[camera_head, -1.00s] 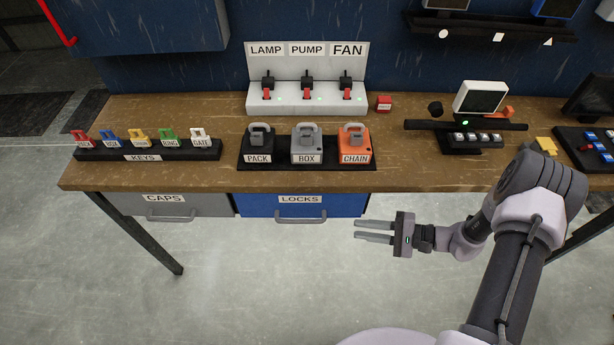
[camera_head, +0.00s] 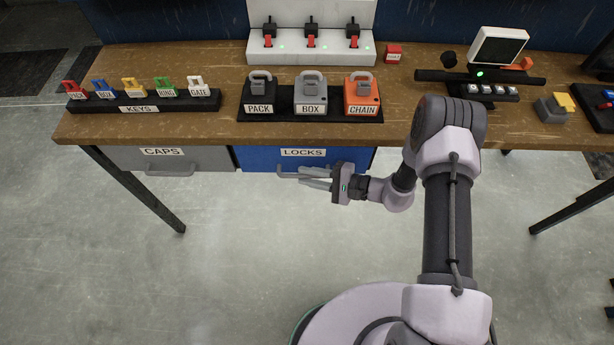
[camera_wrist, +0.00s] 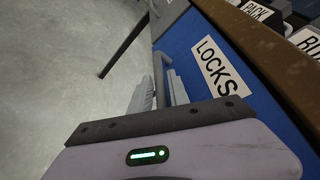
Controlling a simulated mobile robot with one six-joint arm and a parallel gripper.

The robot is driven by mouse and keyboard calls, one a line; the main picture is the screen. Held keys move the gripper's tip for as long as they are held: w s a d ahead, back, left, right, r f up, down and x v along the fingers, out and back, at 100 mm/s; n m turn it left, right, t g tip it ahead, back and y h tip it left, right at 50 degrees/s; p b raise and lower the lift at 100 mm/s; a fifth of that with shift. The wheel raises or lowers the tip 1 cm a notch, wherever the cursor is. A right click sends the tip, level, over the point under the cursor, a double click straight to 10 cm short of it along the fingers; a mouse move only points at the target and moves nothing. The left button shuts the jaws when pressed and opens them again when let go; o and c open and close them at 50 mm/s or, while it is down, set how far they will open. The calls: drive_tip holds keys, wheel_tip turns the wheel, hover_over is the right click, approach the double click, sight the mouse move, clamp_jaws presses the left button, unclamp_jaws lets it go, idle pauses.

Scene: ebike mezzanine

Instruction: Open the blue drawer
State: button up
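The blue drawer (camera_head: 260,158), labelled LOCKS, is under the front edge of the workbench and looks shut, its front level with the grey drawer beside it. Its grey bar handle (camera_head: 284,173) is at the lower middle of the front. My gripper (camera_head: 300,177) is open at the right part of the handle, fingers pointing left. In the wrist view, the drawer front (camera_wrist: 190,42) is on the right and the handle (camera_wrist: 158,72) runs between the two open fingers (camera_wrist: 160,88). Contact with the handle cannot be told.
The grey CAPS drawer (camera_head: 205,157) is left of the blue one. The wooden workbench (camera_head: 420,60) carries a key rack (camera_head: 185,104), several padlocks on a black tray (camera_head: 288,113) and a switch panel (camera_head: 340,55). A table leg (camera_head: 135,190) stands at left. The floor in front is clear.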

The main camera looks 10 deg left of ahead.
drive_tip(key=shift+a, duration=0.25)
drive_tip(key=shift+c, duration=0.2)
clamp_jaws()
idle(1.1)
